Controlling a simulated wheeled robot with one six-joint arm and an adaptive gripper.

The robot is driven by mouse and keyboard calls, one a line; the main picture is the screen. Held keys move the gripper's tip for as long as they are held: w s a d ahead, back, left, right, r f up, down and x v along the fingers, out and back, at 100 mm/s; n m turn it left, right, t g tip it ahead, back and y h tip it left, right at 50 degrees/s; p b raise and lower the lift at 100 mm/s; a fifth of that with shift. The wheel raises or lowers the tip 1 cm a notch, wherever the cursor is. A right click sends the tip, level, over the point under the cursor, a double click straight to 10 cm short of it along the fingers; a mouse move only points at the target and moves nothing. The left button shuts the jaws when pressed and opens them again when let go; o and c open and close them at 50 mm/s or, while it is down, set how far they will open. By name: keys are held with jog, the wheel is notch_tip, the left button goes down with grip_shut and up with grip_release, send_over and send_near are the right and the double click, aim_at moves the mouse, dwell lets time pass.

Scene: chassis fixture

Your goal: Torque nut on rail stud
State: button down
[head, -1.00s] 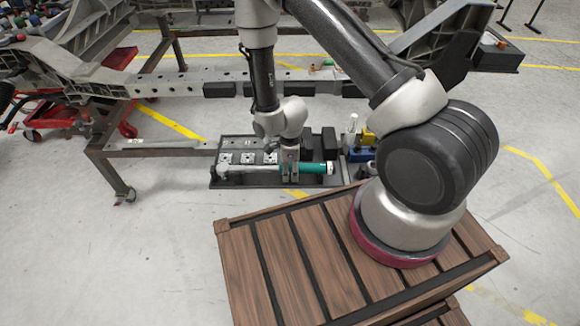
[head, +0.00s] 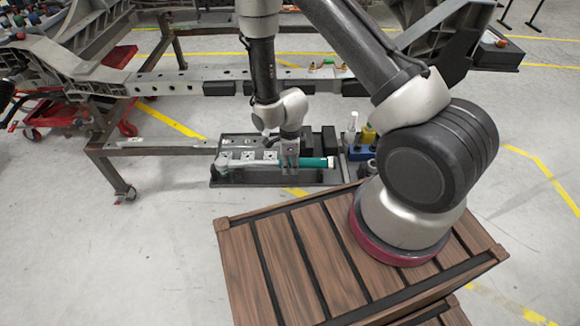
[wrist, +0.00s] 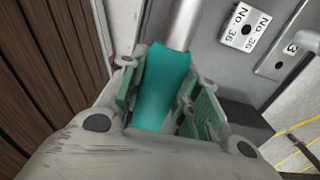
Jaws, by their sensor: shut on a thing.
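A torque wrench with a teal handle (head: 316,162) and a silver shaft (head: 250,162) lies level over the dark tool tray (head: 222,182), its head end to the left. My gripper (head: 290,158) is shut around the handle. In the wrist view the green-padded fingers of my gripper (wrist: 165,92) hold the teal handle (wrist: 160,80) from both sides, and the silver shaft (wrist: 184,24) runs out at the top. The chassis rail (head: 180,84) with its row of holes stretches behind the tray. I cannot make out the stud or nut.
Labelled plates (wrist: 243,26) sit in the tray. Bottles and small containers (head: 360,140) stand right of it. A frame leg (head: 115,175) stands to the left. A slatted wooden platform (head: 290,260) is in front. A red cart (head: 120,60) is at far left.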

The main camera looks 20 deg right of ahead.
jog(key=shift+r, duration=2.55)
jog(key=shift+d, duration=0.1)
